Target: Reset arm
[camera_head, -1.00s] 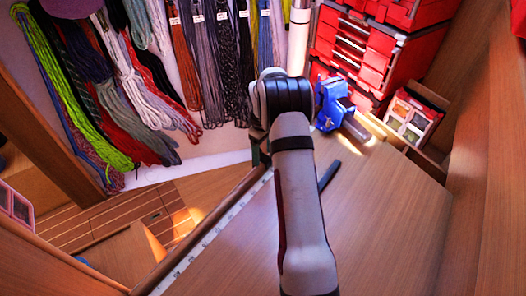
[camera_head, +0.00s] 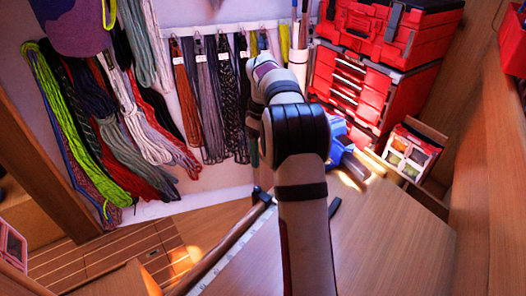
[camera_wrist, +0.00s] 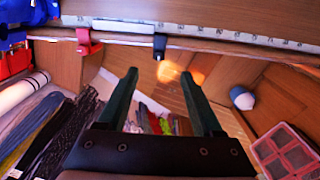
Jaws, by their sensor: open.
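My gripper (camera_wrist: 160,95) shows in the wrist view with its two dark green fingers spread apart and nothing between them. Beyond the fingers are wooden panels and the edge of the bench. In the head view my arm rises from the bottom middle and bends at a large black joint. It reaches back toward the wall of hanging lines. The gripper itself is hidden behind the arm there.
Coiled lines (camera_head: 115,120) hang on the left wall. A red toolbox stack (camera_head: 375,75) stands at the back right, with a blue vise (camera_head: 345,145) in front, partly behind my arm. The wooden bench top (camera_head: 390,235) is clear at right. The wrist view shows a pink compartment box (camera_wrist: 287,152).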

